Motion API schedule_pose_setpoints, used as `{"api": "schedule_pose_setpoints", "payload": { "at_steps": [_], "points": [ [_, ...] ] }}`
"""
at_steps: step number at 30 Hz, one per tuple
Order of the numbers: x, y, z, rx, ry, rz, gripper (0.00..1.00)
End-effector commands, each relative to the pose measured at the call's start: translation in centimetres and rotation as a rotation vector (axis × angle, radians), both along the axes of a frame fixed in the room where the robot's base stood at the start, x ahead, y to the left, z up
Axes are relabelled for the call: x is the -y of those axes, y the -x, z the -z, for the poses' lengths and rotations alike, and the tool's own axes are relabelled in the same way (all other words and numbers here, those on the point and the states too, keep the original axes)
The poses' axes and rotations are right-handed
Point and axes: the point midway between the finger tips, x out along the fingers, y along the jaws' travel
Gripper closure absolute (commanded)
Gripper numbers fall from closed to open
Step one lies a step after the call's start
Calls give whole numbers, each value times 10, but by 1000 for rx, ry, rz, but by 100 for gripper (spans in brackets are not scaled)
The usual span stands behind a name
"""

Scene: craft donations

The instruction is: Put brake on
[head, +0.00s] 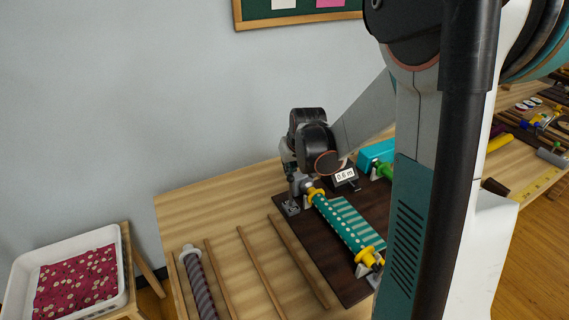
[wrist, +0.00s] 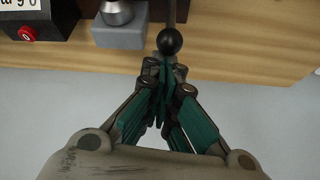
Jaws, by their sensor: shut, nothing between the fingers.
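A brake lever with a black ball knob (wrist: 169,41) shows at the top middle of the wrist view, its thin rod running up out of the picture. My gripper (wrist: 165,66) is shut and empty, its fingertips right by the knob; I cannot tell whether they touch it. In the head view my gripper (head: 291,172) is at the far left end of the dark winder board (head: 309,253), mostly hidden by my wrist. A teal dotted fabric roll (head: 346,222) with yellow ends lies on the board. The lever is not clear in the head view.
A meter display reading 0.6 m (head: 345,177) stands beside the roll; its red button (wrist: 27,33) shows in the wrist view. A grey block (wrist: 120,36) is left of the knob. A wooden rack (head: 262,266) holds a grey-striped roll (head: 201,284). A white bin (head: 124,277) stands left.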

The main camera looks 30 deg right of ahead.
Motion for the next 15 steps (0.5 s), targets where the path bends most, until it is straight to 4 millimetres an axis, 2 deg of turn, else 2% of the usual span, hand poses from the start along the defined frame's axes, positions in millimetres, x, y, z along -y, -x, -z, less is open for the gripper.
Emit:
{"api": "schedule_pose_setpoints", "payload": {
  "at_steps": [3,9,15],
  "points": [
    [1,18,1,97,-1,3,100],
    [1,39,1,238,1,3,100],
    [0,53,1,274,1,1,100]
  ]
}}
